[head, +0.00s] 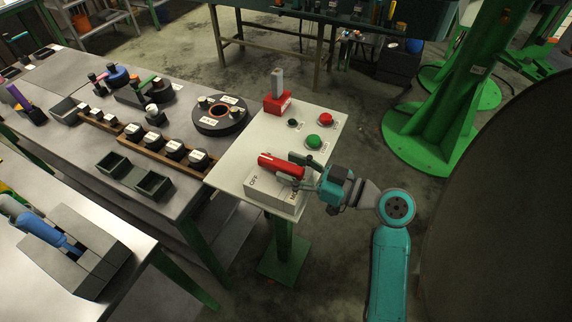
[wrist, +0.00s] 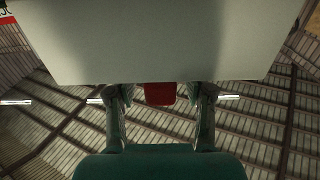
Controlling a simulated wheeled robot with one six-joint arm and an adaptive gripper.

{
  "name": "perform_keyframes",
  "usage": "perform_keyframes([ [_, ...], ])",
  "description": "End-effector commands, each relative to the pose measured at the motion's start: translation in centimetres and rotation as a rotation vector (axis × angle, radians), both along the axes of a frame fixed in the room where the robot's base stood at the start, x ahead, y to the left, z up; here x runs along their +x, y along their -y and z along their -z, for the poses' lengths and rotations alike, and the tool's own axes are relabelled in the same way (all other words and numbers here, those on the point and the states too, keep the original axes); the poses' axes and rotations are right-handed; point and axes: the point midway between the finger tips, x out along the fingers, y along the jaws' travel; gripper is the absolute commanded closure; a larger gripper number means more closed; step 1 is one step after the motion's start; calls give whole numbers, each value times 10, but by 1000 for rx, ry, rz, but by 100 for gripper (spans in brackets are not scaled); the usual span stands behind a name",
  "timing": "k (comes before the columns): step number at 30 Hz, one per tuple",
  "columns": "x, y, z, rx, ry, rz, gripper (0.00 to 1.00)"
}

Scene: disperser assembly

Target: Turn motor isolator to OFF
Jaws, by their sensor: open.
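The motor isolator is a grey box (head: 262,197) at the near edge of the control panel, with a red handle (head: 280,165) lying across it. The box carries an OFF label on its left side and another label, partly hidden, near its right side. My gripper (head: 298,172) is at the right end of the red handle. In the wrist view my gripper (wrist: 160,96) has its two fingers apart, with the red handle end (wrist: 160,93) between them. I cannot tell whether either finger touches the handle. The pale box face (wrist: 160,50) fills the upper wrist view.
The pale panel top (head: 240,160) stands on a green post (head: 285,250). It also bears a green button (head: 313,142), a red button (head: 325,119), a small black knob (head: 292,123) and a red block with a grey lever (head: 278,97). A workbench (head: 100,160) stands to the left.

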Motion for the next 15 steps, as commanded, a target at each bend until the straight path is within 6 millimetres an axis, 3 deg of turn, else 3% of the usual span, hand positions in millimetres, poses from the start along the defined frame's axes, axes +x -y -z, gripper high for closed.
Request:
perform_keyframes([
  [6,5,-14,0,0,0,0,48],
  [15,5,-15,0,0,0,0,50],
])
